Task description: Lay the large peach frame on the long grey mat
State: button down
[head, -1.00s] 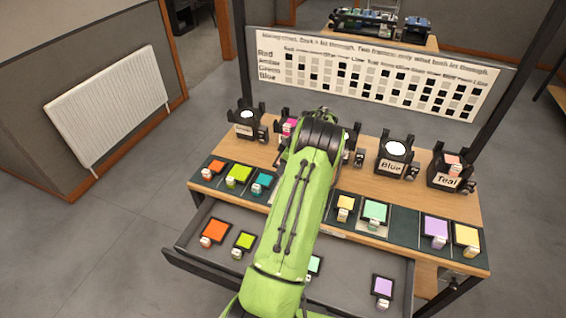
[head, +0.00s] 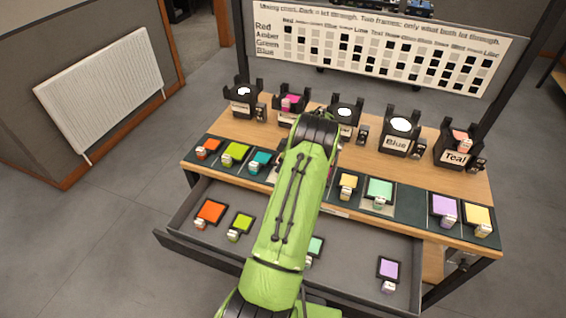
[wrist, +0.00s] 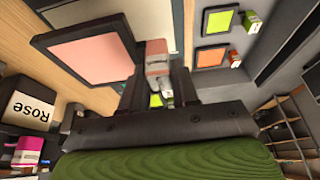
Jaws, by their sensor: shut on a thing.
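The large peach frame (wrist: 88,50), a pale peach pane with a dark border, is in the wrist view. My gripper (wrist: 158,75) is shut on its small pale tag, and the frame sticks out to the left of the fingers. In the head view my green arm hides the gripper and this frame. A long dark grey-green mat (head: 409,205) runs along the front of the table top and carries several coloured frames. It has a bare stretch between the mint frame (head: 381,190) and the lilac frame (head: 444,207). My arm covers its middle part.
Black lamp holders stand behind the mat, among them Blue (head: 398,135) and Teal (head: 456,148); Teal holds a small peach-coloured frame. The open drawer (head: 350,250) below holds orange, lime, mint and lilac frames. A chart board (head: 380,45) stands behind.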

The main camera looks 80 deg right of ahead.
jog(key=shift+f+b, duration=0.3)
jog(key=shift+f, duration=0.4)
jog(key=shift+f+b, duration=1.15)
jog(key=shift+f, duration=0.05)
jog(key=c, duration=0.8)
grip_release()
jog(key=shift+r, duration=0.15)
jog(key=w+p+v, duration=0.1)
jog(key=p+v, duration=0.2)
jog(key=v, duration=0.4)
jog(key=p+v, duration=0.3)
jog(key=v, duration=0.4)
jog(key=w+r+p+v, duration=0.1)
jog(key=p+v, duration=0.3)
jog(key=v, duration=0.4)
jog(key=shift+w+r, duration=0.1)
jog(key=shift+w, duration=0.2)
